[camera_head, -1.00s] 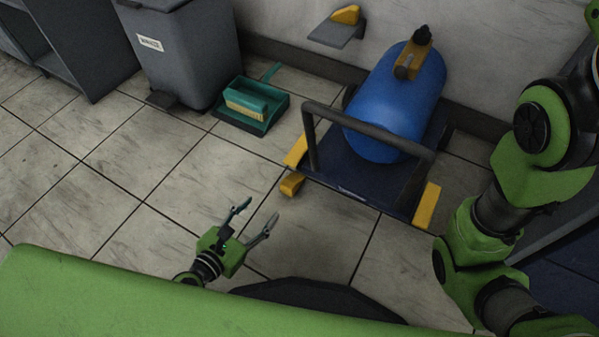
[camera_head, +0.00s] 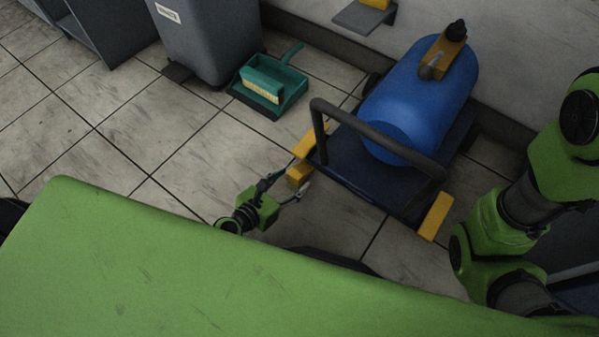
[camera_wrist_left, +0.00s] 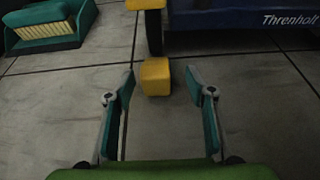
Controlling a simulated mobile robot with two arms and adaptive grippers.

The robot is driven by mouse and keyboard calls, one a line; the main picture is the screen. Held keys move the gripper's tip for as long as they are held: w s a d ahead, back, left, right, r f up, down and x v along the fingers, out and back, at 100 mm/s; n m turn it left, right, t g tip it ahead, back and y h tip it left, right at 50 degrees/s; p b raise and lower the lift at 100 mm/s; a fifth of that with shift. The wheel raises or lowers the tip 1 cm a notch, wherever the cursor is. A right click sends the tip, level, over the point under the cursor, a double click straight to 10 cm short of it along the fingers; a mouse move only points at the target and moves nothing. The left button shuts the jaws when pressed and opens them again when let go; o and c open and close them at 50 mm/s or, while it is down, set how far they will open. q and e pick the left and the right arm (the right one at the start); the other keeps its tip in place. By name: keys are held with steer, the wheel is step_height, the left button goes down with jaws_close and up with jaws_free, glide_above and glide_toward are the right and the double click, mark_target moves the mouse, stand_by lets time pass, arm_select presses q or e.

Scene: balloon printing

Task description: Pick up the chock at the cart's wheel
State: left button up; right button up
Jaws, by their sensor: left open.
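The yellow chock (camera_head: 299,173) is on the floor at the near left corner of the blue cart (camera_head: 350,168). In the left wrist view the chock (camera_wrist_left: 155,77) is a small yellow block just ahead of my fingertips, in line with the gap between them. My left gripper (camera_head: 292,184) is open and empty, low over the floor; its two fingers also show in the left wrist view (camera_wrist_left: 161,87). In the head view the fingertips reach close to the chock. I cannot tell whether they touch it. My right gripper is out of view.
A blue tank (camera_head: 425,95) lies on the cart behind its dark handle (camera_head: 375,135). Yellow corner pieces (camera_head: 435,216) mark the cart's front. A green dustpan with brush (camera_head: 268,90) and a grey bin (camera_head: 207,40) stand to the left. The tiled floor between is clear.

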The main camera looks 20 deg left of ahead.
mark_target(297, 172)
arm_select(q)
steer(key=shift+w+a+r+x, duration=0.1)
steer(key=shift+x, duration=0.8)
steer(key=shift+w+a+r+x, duration=0.1)
steer(key=shift+x, duration=0.85)
steer(key=shift+a+r+x, duration=0.1)
steer(key=shift+x, duration=0.8)
steer(key=c, duration=1.4)
